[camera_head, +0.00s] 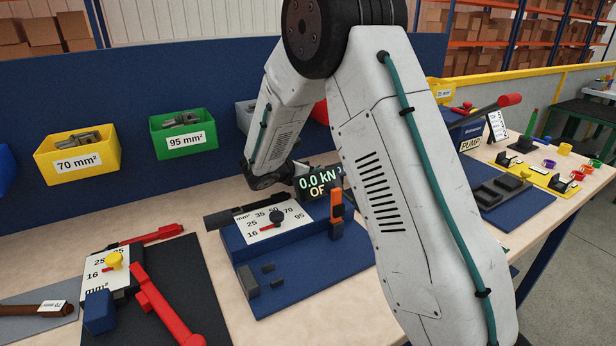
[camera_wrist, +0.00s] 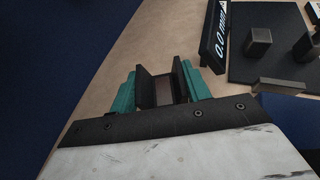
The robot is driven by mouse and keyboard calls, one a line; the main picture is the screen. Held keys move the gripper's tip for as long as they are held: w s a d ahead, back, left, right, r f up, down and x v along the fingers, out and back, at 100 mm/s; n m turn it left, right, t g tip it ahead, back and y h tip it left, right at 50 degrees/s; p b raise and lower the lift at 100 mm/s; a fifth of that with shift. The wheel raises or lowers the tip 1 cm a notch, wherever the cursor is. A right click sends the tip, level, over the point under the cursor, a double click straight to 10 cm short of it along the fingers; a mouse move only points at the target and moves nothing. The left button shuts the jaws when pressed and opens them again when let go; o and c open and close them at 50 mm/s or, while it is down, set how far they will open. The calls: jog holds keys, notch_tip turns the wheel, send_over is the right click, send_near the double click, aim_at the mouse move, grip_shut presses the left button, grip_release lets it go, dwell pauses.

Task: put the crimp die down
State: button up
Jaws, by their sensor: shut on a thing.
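My gripper (camera_wrist: 160,80) shows in the wrist view with teal fingers and dark inner pads. It is shut on the crimp die (camera_wrist: 164,92), a small dark piece seen between the pads and hard to make out. The held piece is over the pale tabletop (camera_wrist: 112,82); I cannot tell whether it touches it. In the head view my white arm hides the gripper and the die.
The wrist view shows a "0.0 mm" display (camera_wrist: 216,36) beside a dark plate (camera_wrist: 270,68) with metal blocks. The head view shows a blue crimp station (camera_head: 305,275), a yellow bin (camera_head: 78,158), a green bin (camera_head: 184,136) and a red-handled tool (camera_head: 165,307).

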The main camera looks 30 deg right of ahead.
jog(key=shift+f, duration=1.2)
jog(key=shift+f, duration=0.15)
jog(key=o, duration=1.2)
